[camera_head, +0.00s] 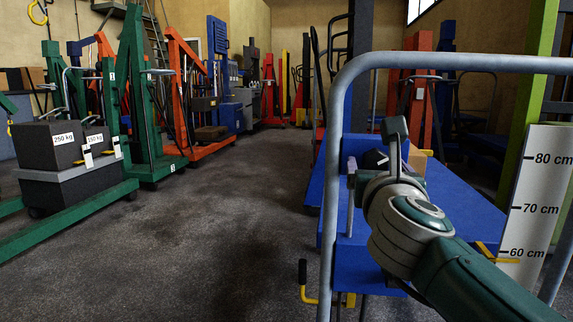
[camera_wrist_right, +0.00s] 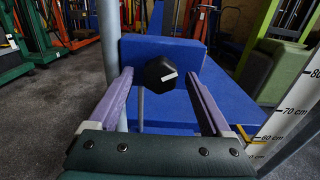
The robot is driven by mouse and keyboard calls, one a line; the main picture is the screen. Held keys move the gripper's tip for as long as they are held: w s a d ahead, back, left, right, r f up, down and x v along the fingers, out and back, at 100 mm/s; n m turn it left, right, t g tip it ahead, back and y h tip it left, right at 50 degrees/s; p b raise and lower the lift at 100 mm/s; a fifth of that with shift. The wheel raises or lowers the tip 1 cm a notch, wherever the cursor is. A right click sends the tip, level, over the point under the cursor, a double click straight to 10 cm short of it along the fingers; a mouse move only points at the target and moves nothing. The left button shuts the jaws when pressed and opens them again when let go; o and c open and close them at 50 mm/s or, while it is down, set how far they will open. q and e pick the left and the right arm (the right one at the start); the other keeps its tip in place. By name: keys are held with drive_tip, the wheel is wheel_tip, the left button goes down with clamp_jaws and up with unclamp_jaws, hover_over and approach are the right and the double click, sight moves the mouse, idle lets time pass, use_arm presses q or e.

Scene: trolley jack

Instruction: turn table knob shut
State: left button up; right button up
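The table knob (camera_wrist_right: 160,75) is black and faceted, with a white mark pointing right and slightly up in the right wrist view. It sits at the front of the blue table (camera_wrist_right: 215,95), which also shows in the head view (camera_head: 455,200). My right gripper (camera_wrist_right: 158,84) is open, with one purple finger on each side of the knob and a visible gap to both. My left gripper is out of view.
A height scale (camera_head: 535,205) stands to the right of the table. A yellow lever with a black grip (camera_head: 302,272) hangs low at the table's left. Dark weights (camera_head: 52,145) and green lifts (camera_head: 140,100) stand left. The middle floor (camera_head: 220,230) is clear.

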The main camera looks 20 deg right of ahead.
clamp_jaws()
idle(0.5)
drive_tip(key=shift+r+n+p, duration=0.1)
drive_tip(key=shift+n+p, duration=0.55)
drive_tip(key=shift+n, duration=0.05)
drive_tip(key=n+p, duration=0.2)
drive_tip(key=n, duration=0.1)
drive_tip(key=n+p, duration=0.1)
drive_tip(key=n, duration=0.3)
drive_tip(key=shift+n+p, duration=0.85)
drive_tip(key=shift+n, duration=1.05)
